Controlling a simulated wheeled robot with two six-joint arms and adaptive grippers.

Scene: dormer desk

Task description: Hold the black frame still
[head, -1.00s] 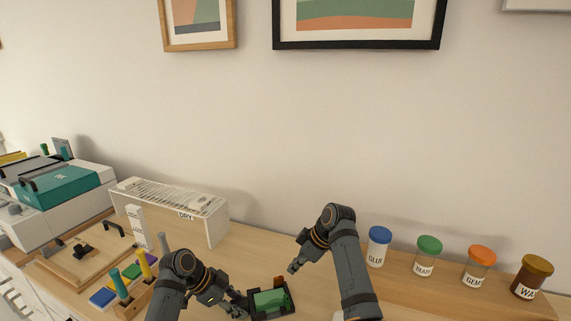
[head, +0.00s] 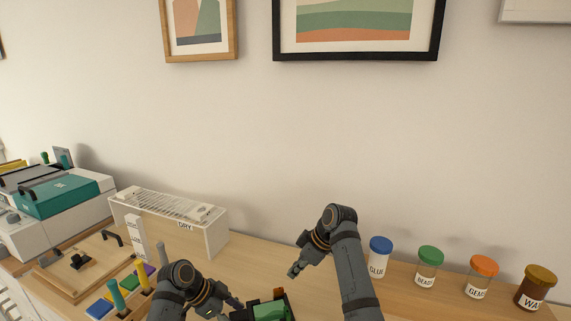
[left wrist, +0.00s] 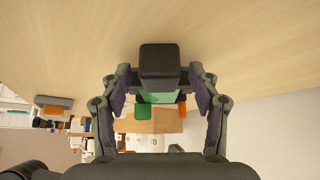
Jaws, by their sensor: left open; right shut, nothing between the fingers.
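The small black frame (head: 290,306) with a green panel lies on the desk at the bottom edge of the head view, partly cut off. My left gripper (head: 237,304) is at its left side, with its tips low in the picture. In the left wrist view my left gripper (left wrist: 160,88) is open, its fingers on either side of a dark block and a green surface (left wrist: 158,97), which seem to belong to the frame. Contact cannot be told. My right gripper (head: 293,271) is shut and empty, above and behind the frame.
A white drying rack (head: 172,218) stands behind my left arm. Jars with blue (head: 380,243), green (head: 430,253), orange (head: 484,265) and brown (head: 541,274) lids line the right. A wooden board (head: 85,262) and colored blocks lie left. A larger black-framed picture (head: 357,55) hangs on the wall.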

